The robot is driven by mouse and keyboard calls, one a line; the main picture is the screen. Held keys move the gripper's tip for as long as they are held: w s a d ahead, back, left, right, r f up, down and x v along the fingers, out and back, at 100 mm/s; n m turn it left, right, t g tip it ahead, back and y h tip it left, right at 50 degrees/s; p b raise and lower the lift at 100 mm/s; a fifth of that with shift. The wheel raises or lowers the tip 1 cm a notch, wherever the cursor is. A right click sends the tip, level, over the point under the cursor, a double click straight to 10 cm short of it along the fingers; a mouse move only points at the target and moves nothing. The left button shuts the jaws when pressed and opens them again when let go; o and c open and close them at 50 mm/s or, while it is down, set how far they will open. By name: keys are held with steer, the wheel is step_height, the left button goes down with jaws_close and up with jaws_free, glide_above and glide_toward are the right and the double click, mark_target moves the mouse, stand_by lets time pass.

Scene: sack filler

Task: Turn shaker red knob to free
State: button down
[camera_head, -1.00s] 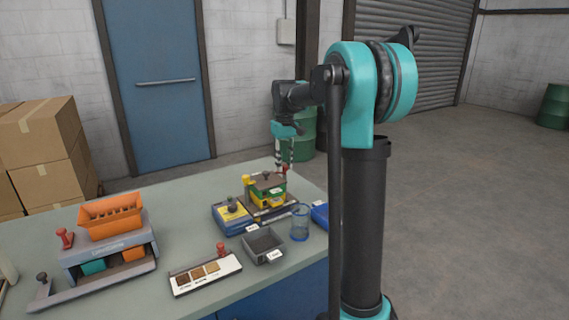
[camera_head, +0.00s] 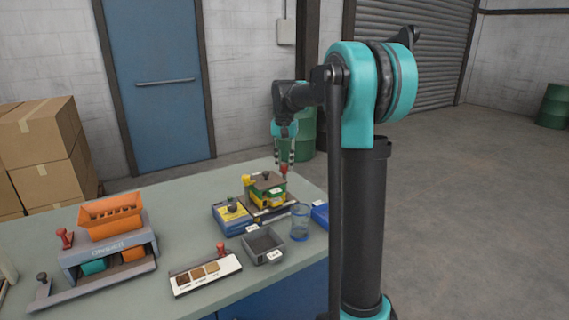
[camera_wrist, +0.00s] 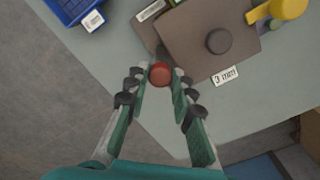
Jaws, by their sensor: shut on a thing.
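The shaker (camera_head: 267,190) is a yellow and green stack with a brown lid on the table, and its lid fills the top of the wrist view (camera_wrist: 190,45). A red knob (camera_head: 284,169) stands at its far right side. In the wrist view the round red knob (camera_wrist: 160,74) sits between the fingertips beside the lid. My gripper (camera_wrist: 161,78) is shut on the red knob from above. It also shows in the head view (camera_head: 285,162). The knob's stem and pointing direction are hidden.
A blue bin (camera_head: 320,215), a clear cup (camera_head: 300,224), a grey tray (camera_head: 263,248) and a blue-yellow device (camera_head: 232,215) stand close by. A yellow knob (camera_wrist: 288,8) sits across the lid. An orange hopper unit (camera_head: 110,235) is at left.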

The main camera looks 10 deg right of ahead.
stand_by(0.3)
steer(key=c, duration=1.3)
jaws_free()
steer(key=shift+r, duration=0.1)
step_height(320, 180, up, 12)
